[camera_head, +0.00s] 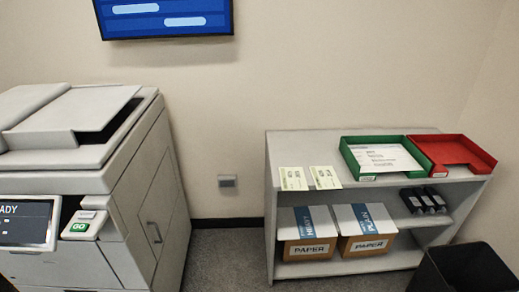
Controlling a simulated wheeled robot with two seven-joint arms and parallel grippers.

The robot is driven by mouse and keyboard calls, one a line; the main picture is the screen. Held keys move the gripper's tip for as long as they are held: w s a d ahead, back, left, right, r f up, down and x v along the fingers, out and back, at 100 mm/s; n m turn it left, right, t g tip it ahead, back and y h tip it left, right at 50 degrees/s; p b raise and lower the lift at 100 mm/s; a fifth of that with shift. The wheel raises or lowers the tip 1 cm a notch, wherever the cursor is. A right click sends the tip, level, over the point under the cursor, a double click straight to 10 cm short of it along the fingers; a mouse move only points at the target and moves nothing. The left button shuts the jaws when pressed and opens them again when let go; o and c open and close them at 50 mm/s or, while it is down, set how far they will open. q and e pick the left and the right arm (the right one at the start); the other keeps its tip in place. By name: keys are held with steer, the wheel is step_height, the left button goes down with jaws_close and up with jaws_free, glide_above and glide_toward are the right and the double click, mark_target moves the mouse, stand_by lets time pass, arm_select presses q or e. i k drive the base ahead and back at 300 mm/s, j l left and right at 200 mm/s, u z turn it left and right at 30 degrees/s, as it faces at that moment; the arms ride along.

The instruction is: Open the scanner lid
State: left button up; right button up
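The scanner lid (38,104) is the light grey top part of the copier (140,190) at the left of the head view. It lies down flat on the copier, with a raised document feeder cover on it and a dark slot along its right side. Its left part is cut off by the picture edge. Neither of my grippers is in view.
A screen reading "ADY" (28,222) and a green GO button (79,227) are on the copier's front. A low shelf (300,150) at the right holds a green tray (350,165), a red tray (440,165) and paper boxes (308,248). A black bin (465,268) stands front right.

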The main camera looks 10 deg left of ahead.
mark_target(63, 125)
steer(key=u, duration=0.4)
steer(key=j+u, duration=0.15)
steer(key=u, duration=0.65)
steer(key=j+u, duration=0.1)
steer(key=u, duration=0.7)
steer(key=i+j, duration=0.05)
